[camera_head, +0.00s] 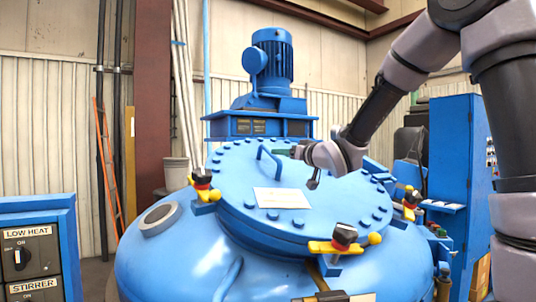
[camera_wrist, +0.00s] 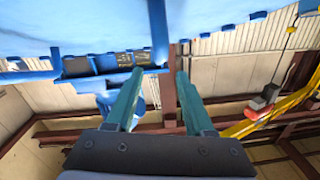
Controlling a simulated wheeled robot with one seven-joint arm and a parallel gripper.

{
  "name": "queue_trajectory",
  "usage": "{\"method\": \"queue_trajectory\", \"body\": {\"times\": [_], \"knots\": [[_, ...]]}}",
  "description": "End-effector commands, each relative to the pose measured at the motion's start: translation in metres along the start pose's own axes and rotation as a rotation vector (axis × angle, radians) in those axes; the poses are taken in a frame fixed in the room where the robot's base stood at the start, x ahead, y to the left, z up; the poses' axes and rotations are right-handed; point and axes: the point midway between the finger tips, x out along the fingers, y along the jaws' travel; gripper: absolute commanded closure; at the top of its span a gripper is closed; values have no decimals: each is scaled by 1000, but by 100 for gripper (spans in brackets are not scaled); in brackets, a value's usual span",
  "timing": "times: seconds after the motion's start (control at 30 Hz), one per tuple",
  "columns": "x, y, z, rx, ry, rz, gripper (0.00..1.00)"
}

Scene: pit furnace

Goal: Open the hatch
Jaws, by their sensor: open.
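The hatch (camera_head: 235,190) is a round blue lid with bolts around its rim, lying closed on top of a large blue vessel (camera_head: 165,265). A white label sits on it. Its bent blue handle (camera_head: 264,156) stands up from the lid. My gripper (camera_head: 281,151) is just right of the handle, above the lid, with teal fingers. In the wrist view my gripper (camera_wrist: 160,72) is open and empty. The handle (camera_wrist: 158,32) appears there as a blue bar lined up between the fingertips, not visibly gripped. My wrist and forearm hide part of the lid's right side.
Clamps with yellow levers and red-black knobs sit around the rim: left (camera_head: 205,187), front (camera_head: 343,240) and right (camera_head: 409,203). A blue motor (camera_head: 272,60) stands behind the lid. A control box (camera_head: 38,250) is at left, a blue cabinet (camera_head: 455,150) at right.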

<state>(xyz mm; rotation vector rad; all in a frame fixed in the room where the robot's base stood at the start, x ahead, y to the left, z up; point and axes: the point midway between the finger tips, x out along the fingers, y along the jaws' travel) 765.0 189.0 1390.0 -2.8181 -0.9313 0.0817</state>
Motion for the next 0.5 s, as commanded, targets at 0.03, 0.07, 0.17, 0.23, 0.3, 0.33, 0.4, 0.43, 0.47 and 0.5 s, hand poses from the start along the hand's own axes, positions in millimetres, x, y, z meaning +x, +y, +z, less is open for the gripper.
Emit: {"method": "queue_trajectory", "body": {"times": [0.03,0.07,0.17,0.23,0.3,0.33,0.4,0.43,0.47,0.5], "knots": [[10,-1,1,2,-1,-2,47],[16,-1,1,2,-2,-2,47],[36,0,1,2,-2,-1,47],[49,0,1,1,-2,-1,47],[60,0,1,2,-2,0,47],[65,0,1,2,-2,0,47],[73,0,1,1,-1,1,47],[76,0,1,0,-2,1,47],[78,0,1,0,-2,1,47],[81,0,1,0,-2,1,47]]}}
